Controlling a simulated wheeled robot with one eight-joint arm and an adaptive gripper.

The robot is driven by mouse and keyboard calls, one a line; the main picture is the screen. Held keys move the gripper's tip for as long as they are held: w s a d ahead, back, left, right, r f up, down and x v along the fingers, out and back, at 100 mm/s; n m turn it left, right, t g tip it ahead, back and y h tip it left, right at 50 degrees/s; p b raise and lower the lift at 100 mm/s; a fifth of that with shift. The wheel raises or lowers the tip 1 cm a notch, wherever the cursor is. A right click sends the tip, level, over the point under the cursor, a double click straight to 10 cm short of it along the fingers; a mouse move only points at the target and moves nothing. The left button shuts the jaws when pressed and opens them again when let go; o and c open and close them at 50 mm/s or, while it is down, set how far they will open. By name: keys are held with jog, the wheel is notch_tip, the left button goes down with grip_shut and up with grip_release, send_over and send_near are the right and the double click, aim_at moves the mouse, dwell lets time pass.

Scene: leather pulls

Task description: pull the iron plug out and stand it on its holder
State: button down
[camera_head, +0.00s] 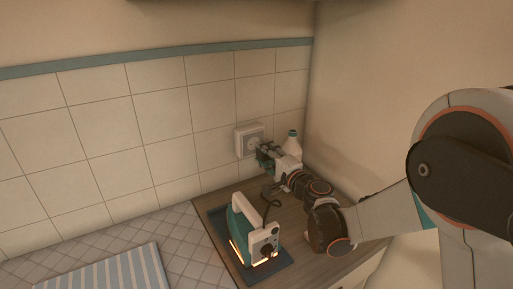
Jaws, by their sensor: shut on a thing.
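The white wall socket (243,132) is on the tiled wall near the corner. My gripper (262,152) is at the socket's front, shut on the plug, which is mostly hidden by the fingers; I cannot tell how far the plug sits in the socket. The teal and white iron (242,222) stands on a dark blue pad (281,269) on the wooden counter, below the socket, with an orange glow along its lower edges. A dark cord (267,209) shows between the iron and my gripper. I cannot make out a separate plug holder.
The right wall is near. A striped cloth (105,273) lies on the tiled surface at lower left. The tiled surface between cloth and wooden counter is clear.

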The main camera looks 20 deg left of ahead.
jog(key=shift+v, duration=0.8)
